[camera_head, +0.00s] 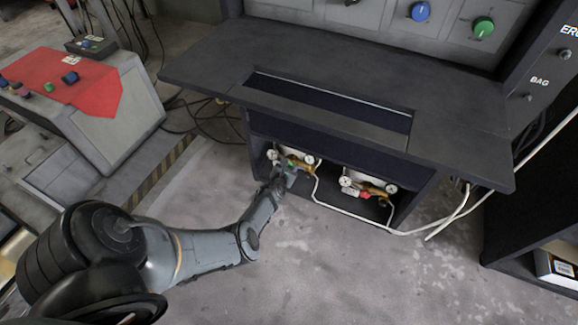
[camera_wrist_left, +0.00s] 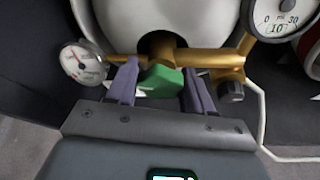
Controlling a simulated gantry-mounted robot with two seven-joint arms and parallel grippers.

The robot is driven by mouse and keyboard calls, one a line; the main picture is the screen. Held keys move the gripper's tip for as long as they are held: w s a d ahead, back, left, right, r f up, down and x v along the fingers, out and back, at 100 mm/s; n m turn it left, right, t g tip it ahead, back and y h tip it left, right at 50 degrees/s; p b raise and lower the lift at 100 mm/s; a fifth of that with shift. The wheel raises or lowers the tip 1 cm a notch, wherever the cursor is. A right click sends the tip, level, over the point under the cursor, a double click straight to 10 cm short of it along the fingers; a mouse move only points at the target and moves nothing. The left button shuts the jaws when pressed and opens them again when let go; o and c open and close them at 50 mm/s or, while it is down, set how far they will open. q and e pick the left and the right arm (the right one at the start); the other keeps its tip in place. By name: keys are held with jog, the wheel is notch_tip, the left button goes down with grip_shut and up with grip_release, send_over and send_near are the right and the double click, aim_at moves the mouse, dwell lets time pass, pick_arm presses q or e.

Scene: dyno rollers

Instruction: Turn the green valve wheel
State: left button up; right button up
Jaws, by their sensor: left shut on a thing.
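The green valve wheel (camera_wrist_left: 160,82) is on a brass fitting (camera_wrist_left: 205,58) in front of a white tank (camera_wrist_left: 165,18). In the head view the green wheel (camera_head: 291,163) is small, inside the left part of the low cabinet opening. My left gripper (camera_head: 283,174) reaches into that opening. In the left wrist view its two purple fingers stand on either side of the green wheel, shut on it. The fine contact at the fingertips is hard to see. My right gripper is not in view.
A second valve with a red wheel (camera_head: 365,195) sits to the right in the same cabinet. Round gauges (camera_wrist_left: 82,62) flank the green valve. A white hose (camera_head: 335,209) runs along the cabinet floor. The dark worktop (camera_head: 325,65) overhangs the opening. The floor (camera_head: 330,270) in front is clear.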

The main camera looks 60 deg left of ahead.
pick_arm(q)
jog(key=shift+m+g+y, duration=0.3)
jog(key=shift+m+y, duration=0.2)
jog(key=shift+m, duration=0.4)
jog(key=shift+m+y, duration=0.9)
jog(key=shift+m, duration=0.6)
jog(key=o, duration=1)
